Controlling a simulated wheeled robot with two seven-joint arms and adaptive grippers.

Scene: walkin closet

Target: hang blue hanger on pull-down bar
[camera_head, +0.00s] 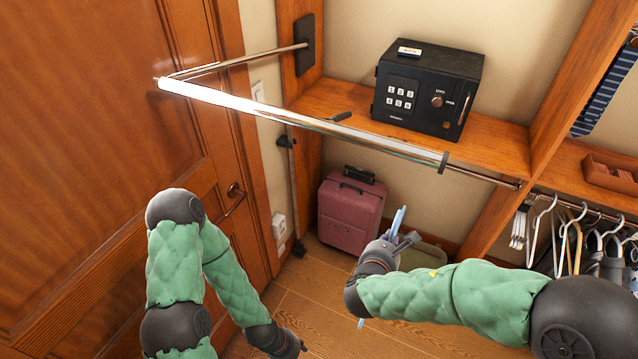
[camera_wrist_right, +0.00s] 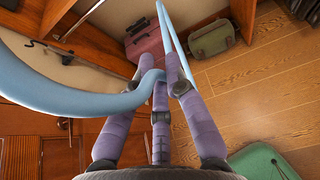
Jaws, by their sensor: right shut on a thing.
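The blue hanger (camera_head: 398,221) is mostly hidden behind my right gripper (camera_head: 409,241) in the head view, with thin light-blue ends showing above and below. In the right wrist view, the hanger (camera_wrist_right: 80,103) is large, and my right gripper's fingers (camera_wrist_right: 162,88) are closed around part of it. The pull-down bar (camera_head: 300,123) is a shiny horizontal rod, lying above and to the left of my right gripper in the picture; the hanger is apart from it. My left gripper (camera_head: 295,345) is low near the bottom edge, its fingers too small to read.
A black safe (camera_head: 428,88) stands on the wooden shelf (camera_head: 500,136) behind the bar. A pink suitcase (camera_head: 350,212) stands on the floor below. Several hangers (camera_head: 570,235) hang on a rail at right. A wooden door (camera_head: 90,150) closes off the left.

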